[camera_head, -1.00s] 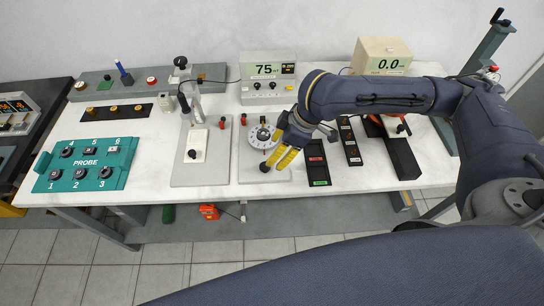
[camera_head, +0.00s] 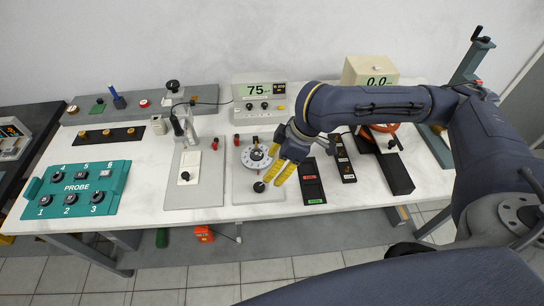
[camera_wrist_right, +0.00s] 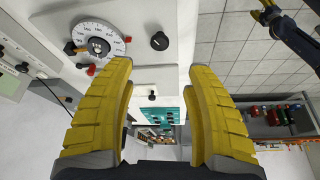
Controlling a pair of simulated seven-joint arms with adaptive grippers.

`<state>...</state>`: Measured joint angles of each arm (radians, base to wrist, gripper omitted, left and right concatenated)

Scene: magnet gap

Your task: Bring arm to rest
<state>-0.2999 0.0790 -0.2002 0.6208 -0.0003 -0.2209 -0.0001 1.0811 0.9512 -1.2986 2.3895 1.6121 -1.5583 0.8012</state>
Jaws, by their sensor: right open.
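My right arm reaches in from the right in the head view. Its gripper (camera_head: 272,183) has yellow fingers and hangs over the grey plate with the round white dial (camera_head: 257,155), just right of the dial. In the right wrist view the fingers of this gripper (camera_wrist_right: 160,80) are spread wide with nothing between them. The dial (camera_wrist_right: 97,42) and a black knob (camera_wrist_right: 159,41) lie beyond the fingers there. A dark arm with yellow tips, seemingly my left gripper (camera_wrist_right: 265,14), shows at the top right of the wrist view; its opening is unclear. The head view does not show it.
A teal probe box (camera_head: 80,189) sits at the left of the white bench (camera_head: 140,178). A stand on a grey plate (camera_head: 195,185) is left of the dial. Red-and-black trays (camera_head: 311,180) and a long black block (camera_head: 393,172) are to the right. Meters (camera_head: 259,98) stand behind.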

